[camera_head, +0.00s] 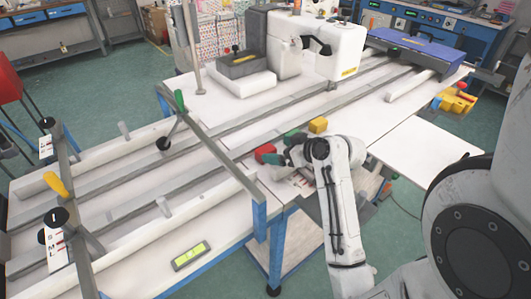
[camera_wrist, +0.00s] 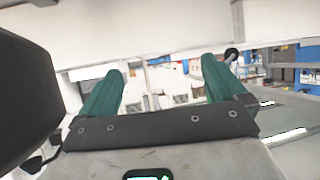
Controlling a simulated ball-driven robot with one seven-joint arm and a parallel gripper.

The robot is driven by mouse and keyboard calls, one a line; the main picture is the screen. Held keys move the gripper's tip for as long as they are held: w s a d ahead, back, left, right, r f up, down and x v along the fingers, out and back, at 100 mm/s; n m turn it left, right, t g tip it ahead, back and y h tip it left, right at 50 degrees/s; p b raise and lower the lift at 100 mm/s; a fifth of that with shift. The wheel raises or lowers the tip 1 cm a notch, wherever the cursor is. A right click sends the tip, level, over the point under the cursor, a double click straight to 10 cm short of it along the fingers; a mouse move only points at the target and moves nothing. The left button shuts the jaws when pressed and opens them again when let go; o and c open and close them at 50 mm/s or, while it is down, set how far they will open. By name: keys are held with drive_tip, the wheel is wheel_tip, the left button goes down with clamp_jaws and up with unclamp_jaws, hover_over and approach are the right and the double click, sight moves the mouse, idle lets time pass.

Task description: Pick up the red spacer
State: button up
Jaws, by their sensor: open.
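The red spacer (camera_head: 264,152) is a small red block on the white table top, near its front edge in the head view. My gripper (camera_head: 284,146) is just to its right, with its green fingers close to the block. I cannot tell whether they touch it. In the wrist view the two green fingers of my gripper (camera_wrist: 158,84) stand wide apart with nothing held between them. The red spacer does not show in the wrist view.
A yellow block (camera_head: 318,125) lies on the table just behind my gripper. A white sewing machine (camera_head: 330,48) stands at the back. Long grey rails (camera_head: 190,150) and a slanted bar with a green knob (camera_head: 180,100) are to the left. A white side panel (camera_head: 425,150) is at right.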

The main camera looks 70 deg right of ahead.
sight(267, 149)
drive_tip(key=shift+p+x, duration=0.35)
drive_tip(key=shift+x, duration=2.25)
drive_tip(key=shift+a, duration=0.1)
drive_tip(key=c, duration=1.1)
